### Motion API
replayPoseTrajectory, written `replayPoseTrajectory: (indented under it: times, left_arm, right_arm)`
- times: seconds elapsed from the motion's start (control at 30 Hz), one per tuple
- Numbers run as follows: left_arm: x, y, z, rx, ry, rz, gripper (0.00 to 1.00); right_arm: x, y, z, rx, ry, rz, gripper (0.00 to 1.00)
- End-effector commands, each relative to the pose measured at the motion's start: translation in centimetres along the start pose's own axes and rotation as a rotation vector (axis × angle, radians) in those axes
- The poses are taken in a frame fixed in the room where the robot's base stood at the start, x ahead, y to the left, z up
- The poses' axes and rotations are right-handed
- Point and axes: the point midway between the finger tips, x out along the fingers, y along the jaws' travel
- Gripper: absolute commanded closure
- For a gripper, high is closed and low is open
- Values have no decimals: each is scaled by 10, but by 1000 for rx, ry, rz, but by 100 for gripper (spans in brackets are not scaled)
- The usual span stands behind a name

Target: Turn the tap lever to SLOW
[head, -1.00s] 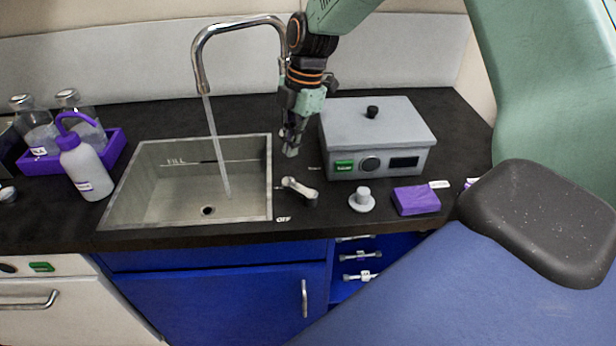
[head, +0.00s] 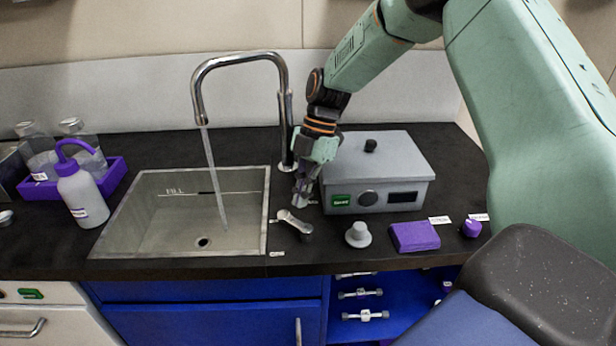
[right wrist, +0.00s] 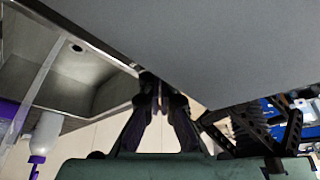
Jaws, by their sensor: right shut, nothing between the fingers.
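The tap lever (head: 294,222) is a short light-metal handle on the counter, just right of the sink. Its free end points left and slightly back, toward the sink. A stream of water (head: 213,175) runs from the curved tap (head: 284,100) into the sink (head: 120,215). My right gripper (head: 301,203) is shut and empty, just behind the lever and close above the counter; I cannot tell whether it touches the lever. The closed fingers also show in the right wrist view (right wrist: 160,92). The lever cannot be made out there. My left gripper is out of view.
A grey lidded box (head: 375,170) stands close right of my right gripper. A white knob (head: 358,234) and a purple block (head: 415,236) sit to the lever's right. A white bottle (head: 82,197) and a purple tray (head: 115,176) stand left of the sink. An OFF label lies before the lever.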

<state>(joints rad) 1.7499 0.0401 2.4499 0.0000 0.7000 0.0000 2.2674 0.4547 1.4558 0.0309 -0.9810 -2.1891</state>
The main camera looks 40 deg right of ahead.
Motion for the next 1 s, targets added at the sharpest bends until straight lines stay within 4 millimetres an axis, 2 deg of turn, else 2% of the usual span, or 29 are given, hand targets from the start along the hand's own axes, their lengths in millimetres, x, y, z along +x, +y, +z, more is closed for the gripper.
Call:
replayPoseTrajectory:
  times: [0.1, 0.2, 0.57, 0.8, 1.0]
  left_arm:
    - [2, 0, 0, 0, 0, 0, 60]
    - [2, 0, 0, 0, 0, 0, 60]
    - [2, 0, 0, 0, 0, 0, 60]
    - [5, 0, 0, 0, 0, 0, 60]
    - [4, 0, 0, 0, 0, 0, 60]
  right_arm:
    - [14, -1, 0, 0, 1, -1, 100]
    - [19, -1, 1, 0, 1, 0, 100]
    - [21, -1, 2, 0, 0, 1, 100]
    - [27, 2, -13, 0, 1, -1, 100]
    - [27, 2, -12, 1, 1, 1, 100]
